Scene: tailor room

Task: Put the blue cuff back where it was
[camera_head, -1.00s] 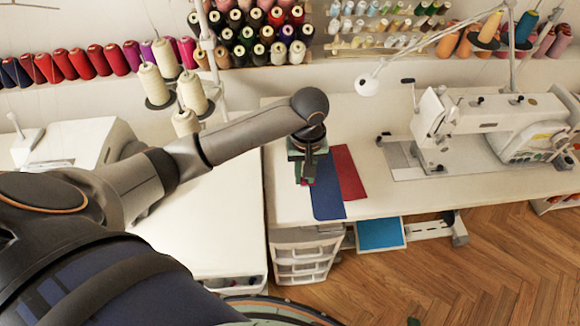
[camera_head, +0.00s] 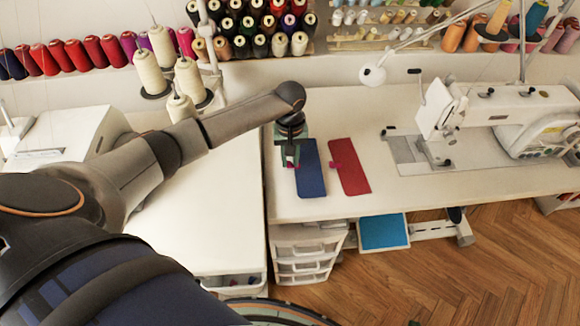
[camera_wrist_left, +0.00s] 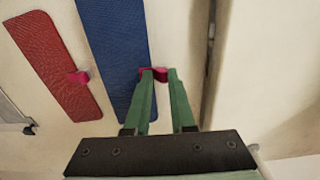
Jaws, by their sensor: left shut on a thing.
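The blue cuff (camera_head: 312,172) is a long flat strip at the left end of the sewing table. It also shows in the left wrist view (camera_wrist_left: 116,40). My left gripper (camera_head: 290,160) is at the cuff's left edge. In the left wrist view its green fingers (camera_wrist_left: 159,76) are shut on the cuff's small pink tab (camera_wrist_left: 158,73). I cannot tell whether the cuff touches the table or hangs just above it. The red cuff (camera_head: 350,172), with its own pink tab (camera_head: 335,165), lies right of it, with a gap between. My right gripper is not in view.
The white table (camera_head: 420,185) has free room right of the red cuff. A sewing machine (camera_head: 510,120) stands farther right, with a lamp (camera_head: 372,76) behind. Thread cones (camera_head: 187,80) stand at the back left. The table's left edge is close to the blue cuff.

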